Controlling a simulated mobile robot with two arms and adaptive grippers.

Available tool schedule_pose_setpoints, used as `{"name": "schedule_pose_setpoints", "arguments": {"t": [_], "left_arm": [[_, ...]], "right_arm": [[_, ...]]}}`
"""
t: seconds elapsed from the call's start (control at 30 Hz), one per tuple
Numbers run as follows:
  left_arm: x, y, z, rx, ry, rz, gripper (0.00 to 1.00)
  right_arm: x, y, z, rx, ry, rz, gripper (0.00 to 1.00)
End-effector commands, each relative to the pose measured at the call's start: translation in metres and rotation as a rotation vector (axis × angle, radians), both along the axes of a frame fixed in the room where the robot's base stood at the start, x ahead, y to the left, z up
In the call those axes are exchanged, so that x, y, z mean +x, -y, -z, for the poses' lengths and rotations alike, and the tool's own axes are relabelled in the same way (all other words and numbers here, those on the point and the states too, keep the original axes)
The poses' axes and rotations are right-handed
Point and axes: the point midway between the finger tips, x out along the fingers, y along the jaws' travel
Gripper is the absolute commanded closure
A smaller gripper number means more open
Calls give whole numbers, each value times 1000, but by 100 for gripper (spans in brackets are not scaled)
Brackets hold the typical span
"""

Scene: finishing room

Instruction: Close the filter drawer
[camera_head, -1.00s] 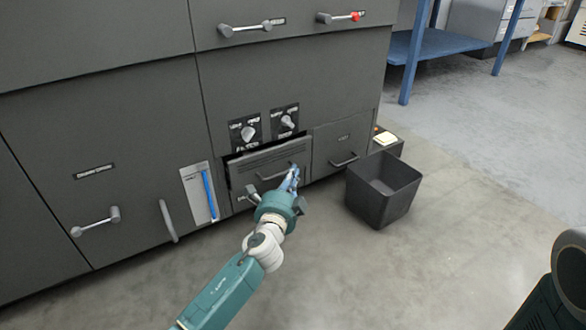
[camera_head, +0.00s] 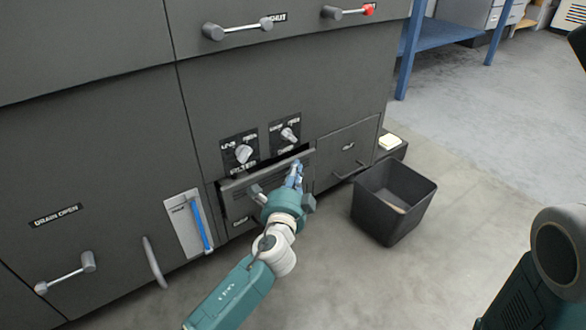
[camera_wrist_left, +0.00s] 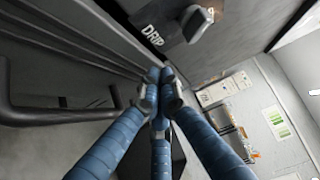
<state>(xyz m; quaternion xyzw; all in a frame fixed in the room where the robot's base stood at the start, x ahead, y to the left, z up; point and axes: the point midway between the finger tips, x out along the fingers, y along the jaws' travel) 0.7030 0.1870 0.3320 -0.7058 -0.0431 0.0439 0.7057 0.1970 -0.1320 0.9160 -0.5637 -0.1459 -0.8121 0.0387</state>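The filter drawer (camera_head: 240,206) is a dark grey slatted front low in the machine, below two knobs. It stands a little out, with a dark gap along its top edge. My left gripper (camera_head: 296,172) is at the right part of the drawer front. In the left wrist view its blue fingers (camera_wrist_left: 158,84) meet at their tips with nothing seen between them, beside the slatted front. I cannot tell whether they touch it. The drawer's bar handle (camera_wrist_left: 60,113) is left of the fingers in that view. My right gripper is out of view; part of my right arm shows at the right edge.
A black open bin (camera_head: 394,213) stands on the floor right of the drawer. A knob (camera_head: 243,153) and another knob (camera_head: 288,134) stick out above it. A blue handle (camera_head: 202,222) is on a pale plate at left.

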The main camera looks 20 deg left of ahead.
Motion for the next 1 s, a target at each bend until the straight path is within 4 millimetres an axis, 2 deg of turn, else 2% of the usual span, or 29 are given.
{"name": "schedule_pose_setpoints", "arguments": {"t": [0.33, 0.63, 1.0], "left_arm": [[1, -2, 0, 0, 0, 0, 100], [28, -36, -1, 1, 2, -2, 100], [30, -40, -1, 0, 0, -5, 100]], "right_arm": [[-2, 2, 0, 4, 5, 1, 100], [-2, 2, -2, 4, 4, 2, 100], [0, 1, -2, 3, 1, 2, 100]]}}
